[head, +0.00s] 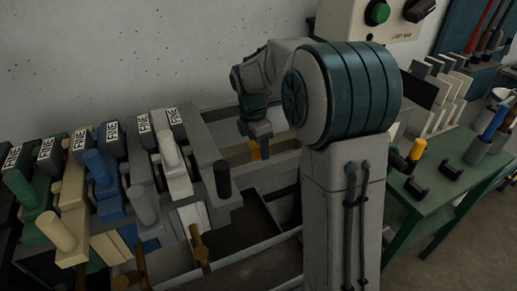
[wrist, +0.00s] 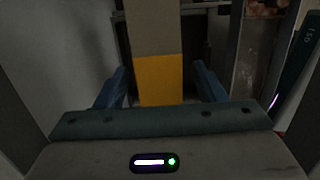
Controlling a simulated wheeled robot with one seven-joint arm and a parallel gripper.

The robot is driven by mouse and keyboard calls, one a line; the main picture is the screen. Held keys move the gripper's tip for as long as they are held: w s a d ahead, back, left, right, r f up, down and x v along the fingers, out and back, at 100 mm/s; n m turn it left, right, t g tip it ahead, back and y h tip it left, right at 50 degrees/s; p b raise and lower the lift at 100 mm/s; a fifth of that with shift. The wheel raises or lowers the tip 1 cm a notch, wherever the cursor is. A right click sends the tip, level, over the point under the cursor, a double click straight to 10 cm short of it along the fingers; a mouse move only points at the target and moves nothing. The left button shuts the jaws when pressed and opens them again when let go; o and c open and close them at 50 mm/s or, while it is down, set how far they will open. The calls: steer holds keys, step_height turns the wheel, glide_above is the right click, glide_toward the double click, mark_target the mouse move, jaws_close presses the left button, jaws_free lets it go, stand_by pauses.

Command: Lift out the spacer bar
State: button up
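The likely spacer bar (wrist: 157,78) is a long bar, grey-brown with a yellow section, running up the middle of the wrist view. My gripper's two blue fingers (wrist: 160,86) stand on either side of it, with a small gap showing on each side, so it looks open around the bar and not closed on it. In the head view, my gripper (head: 257,138) points down over the slot in the frame, and a yellow piece (head: 259,149) shows just below it. The bar's lower part is hidden in the head view.
Several modules labelled FINE (head: 112,131), with coloured handles, stand in a row at left. A dark open bay (head: 235,228) lies in front. A green bench (head: 445,190) with black holders is at right. A control box (head: 372,20) is on the wall behind.

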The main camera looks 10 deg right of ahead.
jaws_close()
steer(key=shift+r, duration=0.15)
